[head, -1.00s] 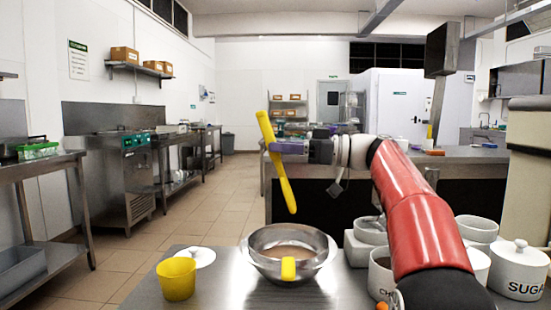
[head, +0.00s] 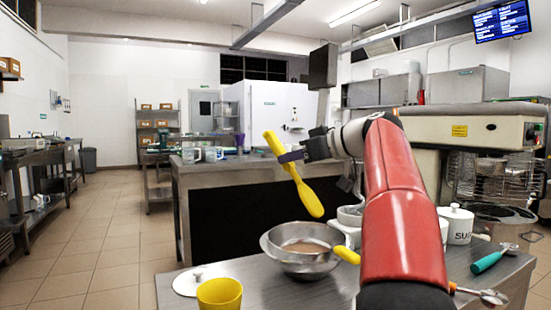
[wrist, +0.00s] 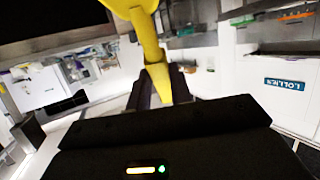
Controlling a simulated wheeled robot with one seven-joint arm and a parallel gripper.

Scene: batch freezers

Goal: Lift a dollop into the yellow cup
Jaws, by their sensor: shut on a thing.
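My gripper (head: 291,157) is shut on a yellow spatula (head: 308,195) and holds it in the air, tilted, its broad end down. The broad end is above the metal bowl (head: 282,262), apart from it. No dollop can be made out on it. The bowl stands on the steel table and holds a pale brown mix (head: 304,246). The yellow cup (head: 219,294) stands upright at the front left, cut by the picture's bottom edge. In the wrist view the spatula (wrist: 152,45) rises from between the fingers (wrist: 160,92).
A yellow piece (head: 346,255) shows at the bowl's right side. White pots, one a sugar jar (head: 457,224), stand behind my arm. A teal-handled scoop (head: 490,259) lies at the right. Bare steel table (head: 280,292) shows before the bowl.

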